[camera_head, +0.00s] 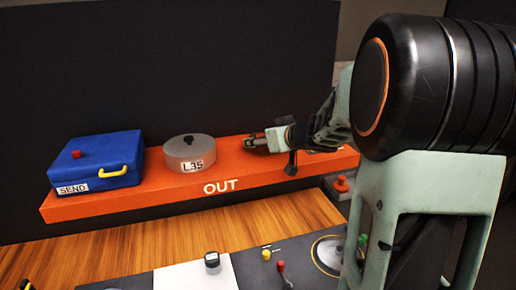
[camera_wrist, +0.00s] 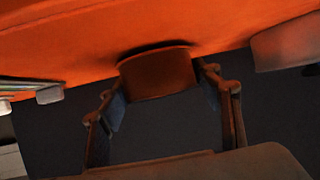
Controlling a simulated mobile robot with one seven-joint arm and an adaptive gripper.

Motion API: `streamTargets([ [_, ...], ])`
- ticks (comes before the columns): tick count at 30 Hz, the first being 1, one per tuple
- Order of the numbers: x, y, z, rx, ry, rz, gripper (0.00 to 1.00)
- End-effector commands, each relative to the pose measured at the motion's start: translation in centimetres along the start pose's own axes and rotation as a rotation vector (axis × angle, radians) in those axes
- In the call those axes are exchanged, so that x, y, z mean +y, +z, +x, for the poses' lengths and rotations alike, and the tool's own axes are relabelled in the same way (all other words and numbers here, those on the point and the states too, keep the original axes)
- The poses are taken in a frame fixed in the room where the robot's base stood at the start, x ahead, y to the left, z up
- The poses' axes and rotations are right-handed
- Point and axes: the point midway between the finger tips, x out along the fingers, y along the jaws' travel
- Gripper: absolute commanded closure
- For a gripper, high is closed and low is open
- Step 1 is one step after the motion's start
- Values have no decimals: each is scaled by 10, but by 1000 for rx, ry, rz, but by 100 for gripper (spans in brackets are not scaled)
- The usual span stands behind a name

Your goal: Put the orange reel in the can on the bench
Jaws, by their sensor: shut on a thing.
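The orange reel (camera_wrist: 157,74) looks dark orange-brown in the wrist view, between the two fingers of my gripper (camera_wrist: 160,84). In the head view my gripper (camera_head: 268,140) is at the right part of the orange shelf, shut on the reel, which is small and mostly hidden there. The reel is at the shelf surface; I cannot tell whether it touches it. A grey round canister (camera_head: 177,152) labelled L35, with a dark knob on top, stands on the shelf left of my gripper. I cannot tell whether it is the can; no other can is clear.
The orange shelf (camera_head: 223,187) is marked OUT. A blue case (camera_head: 110,150) with a yellow handle and a SEND label stands at its left end. Below is a wooden bench (camera_head: 200,232) with a control panel (camera_head: 135,281) in front. My arm hides the right side.

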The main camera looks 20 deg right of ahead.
Motion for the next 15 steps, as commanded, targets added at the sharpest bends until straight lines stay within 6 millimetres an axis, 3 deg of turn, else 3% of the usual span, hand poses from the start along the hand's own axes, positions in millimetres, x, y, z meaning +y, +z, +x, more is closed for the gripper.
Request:
streamTargets([
  [13, 1, 7, 2, 0, -1, 0, 68],
  [14, 1, 7, 2, 0, -1, -1, 40],
  [15, 1, 7, 2, 0, -1, -1, 36],
])
